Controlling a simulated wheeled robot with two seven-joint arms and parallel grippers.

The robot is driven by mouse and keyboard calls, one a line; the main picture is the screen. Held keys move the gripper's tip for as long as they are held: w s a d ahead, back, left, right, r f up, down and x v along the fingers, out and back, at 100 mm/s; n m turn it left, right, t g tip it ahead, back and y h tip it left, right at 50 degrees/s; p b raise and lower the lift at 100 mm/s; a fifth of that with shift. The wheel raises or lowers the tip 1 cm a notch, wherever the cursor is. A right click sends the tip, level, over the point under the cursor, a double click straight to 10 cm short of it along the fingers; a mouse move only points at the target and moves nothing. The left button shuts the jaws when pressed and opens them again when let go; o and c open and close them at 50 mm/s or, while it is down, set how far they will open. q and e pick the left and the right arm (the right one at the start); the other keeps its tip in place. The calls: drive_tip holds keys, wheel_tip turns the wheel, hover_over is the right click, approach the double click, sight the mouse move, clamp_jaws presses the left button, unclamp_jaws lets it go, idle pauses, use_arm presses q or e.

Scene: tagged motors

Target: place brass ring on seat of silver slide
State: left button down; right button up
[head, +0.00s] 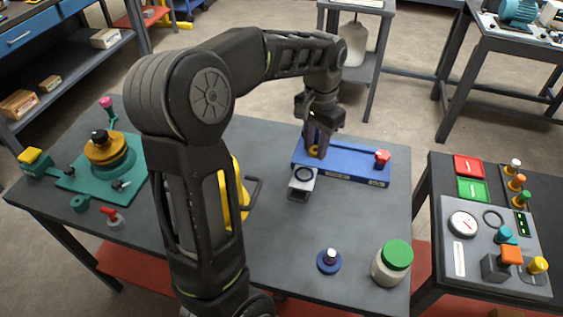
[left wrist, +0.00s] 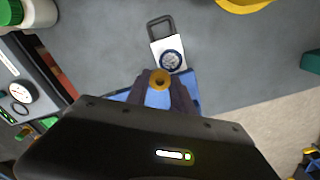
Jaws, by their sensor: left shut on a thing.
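My left gripper (head: 314,148) reaches down over the blue base (head: 345,174) and is shut on the brass ring (head: 314,153). In the left wrist view the brass ring (left wrist: 159,82) sits between the fingertips (left wrist: 159,88). The silver slide (head: 302,181) sticks out from the front left of the blue base. It carries a round dark-rimmed seat and a dark loop handle; it also shows in the left wrist view (left wrist: 158,46). The ring appears beside the seat, not on it. Its height above the base is hard to tell. My right gripper is not in view.
A red knob (head: 382,157) stands on the right end of the blue base. A green-lidded jar (head: 396,255) and a small blue disc with a peg (head: 329,262) stand nearer the front. A green fixture (head: 105,170) is at left. Bare grey table lies around the slide.

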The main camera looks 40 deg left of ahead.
use_arm(q)
drive_tip(key=a, duration=0.3)
hover_over(304, 174)
drive_tip(key=shift+m, duration=0.4)
wheel_tip(304, 174, down, 5)
drive_tip(key=shift+f, duration=0.15)
drive_tip(key=shift+f, duration=0.1)
drive_tip(key=shift+f+p, duration=0.4)
drive_tip(key=shift+f, duration=1.35)
drive_tip(key=shift+f, duration=0.2)
drive_tip(key=c, duration=1.1)
unclamp_jaws()
drive_tip(key=shift+r, duration=0.1)
